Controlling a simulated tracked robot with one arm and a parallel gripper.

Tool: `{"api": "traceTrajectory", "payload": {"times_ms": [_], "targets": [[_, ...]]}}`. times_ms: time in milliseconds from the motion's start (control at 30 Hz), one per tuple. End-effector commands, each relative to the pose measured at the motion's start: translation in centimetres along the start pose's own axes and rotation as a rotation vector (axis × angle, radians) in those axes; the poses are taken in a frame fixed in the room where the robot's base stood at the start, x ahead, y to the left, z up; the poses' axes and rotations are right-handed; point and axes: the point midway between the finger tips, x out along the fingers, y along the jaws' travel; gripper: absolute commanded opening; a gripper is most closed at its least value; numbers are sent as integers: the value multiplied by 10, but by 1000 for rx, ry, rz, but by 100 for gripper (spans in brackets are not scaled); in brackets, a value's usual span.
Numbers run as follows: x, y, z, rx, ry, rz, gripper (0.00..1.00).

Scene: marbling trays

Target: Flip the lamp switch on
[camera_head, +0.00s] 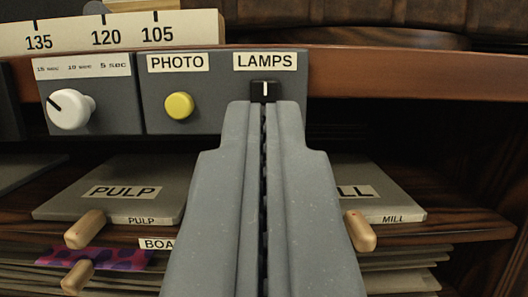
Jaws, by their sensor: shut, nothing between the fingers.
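The lamp switch (264,91) is a small black switch on a grey panel, just below a white label reading LAMPS (265,61). A small light mark shows at its top; I cannot tell which position it is in. My gripper (264,106) is shut and empty, its grey fingers pointing up at the panel. The fingertips are right at the switch's lower edge and hide its lower part. I cannot tell whether they touch it.
Left of the switch are a yellow button (179,106) under PHOTO and a white dial (70,109). Below, grey boards marked PULP (60,208) and MILL (395,200) have wooden knobs (86,229). A wooden shelf edge (420,77) runs along the right.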

Motion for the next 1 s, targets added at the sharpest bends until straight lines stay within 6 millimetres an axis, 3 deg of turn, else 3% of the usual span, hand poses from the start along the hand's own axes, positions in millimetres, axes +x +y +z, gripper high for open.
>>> {"api": "traceTrajectory", "payload": {"times_ms": [200,400,833,1000], "targets": [[-21,-1,-8,1,-2,-1,0],[-28,-2,-9,2,-1,-3,0],[-28,-2,-9,2,-2,-3,0],[-9,-7,-18,17,-17,-4,0]]}}
